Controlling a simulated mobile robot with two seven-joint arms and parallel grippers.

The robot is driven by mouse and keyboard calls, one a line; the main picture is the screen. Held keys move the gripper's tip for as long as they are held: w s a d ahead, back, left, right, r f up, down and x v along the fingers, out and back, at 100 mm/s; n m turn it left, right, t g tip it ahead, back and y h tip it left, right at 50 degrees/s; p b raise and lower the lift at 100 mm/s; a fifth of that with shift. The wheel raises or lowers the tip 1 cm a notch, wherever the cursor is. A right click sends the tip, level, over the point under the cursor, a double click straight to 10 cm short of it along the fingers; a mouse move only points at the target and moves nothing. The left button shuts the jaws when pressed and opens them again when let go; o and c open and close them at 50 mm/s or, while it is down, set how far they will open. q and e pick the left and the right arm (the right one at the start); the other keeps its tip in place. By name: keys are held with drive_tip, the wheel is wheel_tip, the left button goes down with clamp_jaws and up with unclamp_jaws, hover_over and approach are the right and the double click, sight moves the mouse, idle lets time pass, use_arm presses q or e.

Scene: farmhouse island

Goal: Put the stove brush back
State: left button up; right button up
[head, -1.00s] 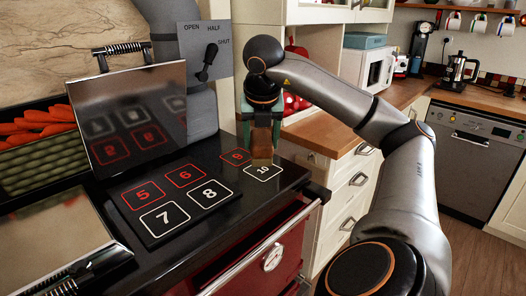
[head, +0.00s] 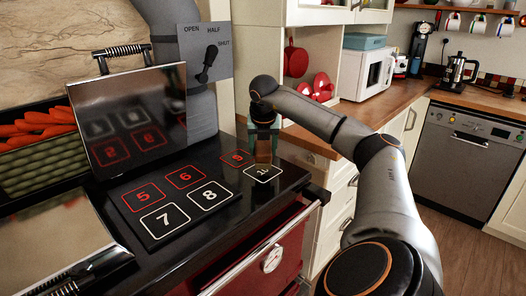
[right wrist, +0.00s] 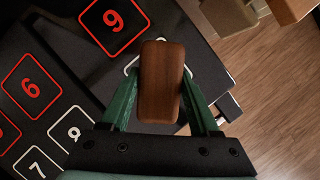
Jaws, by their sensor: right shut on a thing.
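My right gripper (head: 263,143) is over the far right corner of the black stovetop, near the squares marked 9 and 10. It is shut on the stove brush (head: 264,152), of which a brown wooden block shows. In the right wrist view the wooden block (right wrist: 162,80) sits between the green fingers, over the square by the 9. Bristles do not show, and I cannot tell whether the brush touches the stovetop. My left gripper is not in view.
The stovetop (head: 255,205) has numbered squares. A raised shiny lid (head: 130,115) stands at its back left, below a lever panel (head: 205,52). A wooden counter (head: 330,135) with red pans (head: 318,88) and a microwave (head: 368,70) lies to the right.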

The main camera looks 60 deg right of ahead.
drive_tip(key=f, duration=0.3)
drive_tip(key=shift+d+b, duration=0.25)
drive_tip(key=shift+b, duration=0.05)
drive_tip(key=shift+f, duration=0.3)
drive_tip(key=shift+w, duration=0.1)
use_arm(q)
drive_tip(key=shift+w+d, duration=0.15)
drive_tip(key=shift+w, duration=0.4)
use_arm(e)
drive_tip(key=shift+f, duration=0.1)
drive_tip(key=o, duration=0.8)
drive_tip(key=shift+f, duration=0.1)
drive_tip(key=o, duration=0.5)
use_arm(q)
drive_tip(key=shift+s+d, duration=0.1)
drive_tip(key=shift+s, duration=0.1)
